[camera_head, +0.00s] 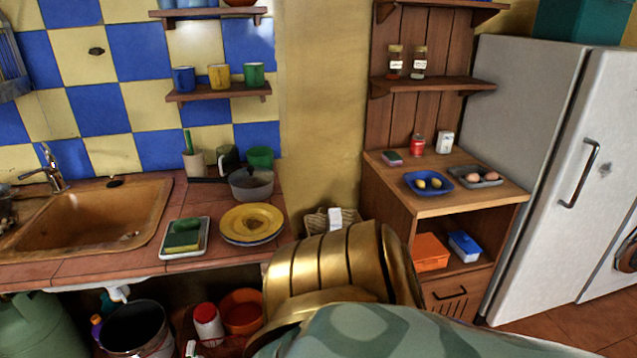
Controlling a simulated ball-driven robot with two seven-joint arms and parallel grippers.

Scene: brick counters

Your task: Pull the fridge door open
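The white fridge (516,105) stands at the right side of the view. Its front door (600,120) faces right and looks shut against the body. A dark-grey bar handle (580,174) stands upright on the door, with nothing touching it. A gold ribbed part and a green patterned part, which look like my own arm, cover the bottom centre, to the left of the fridge. No fingertips of either gripper show, so both grippers are out of view.
A wooden cabinet (446,207) stands left of the fridge, holding a blue plate (428,184) and an egg tray (477,178). A tiled counter (110,270) with a sink fills the left. Bare floor (560,325) shows at lower right.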

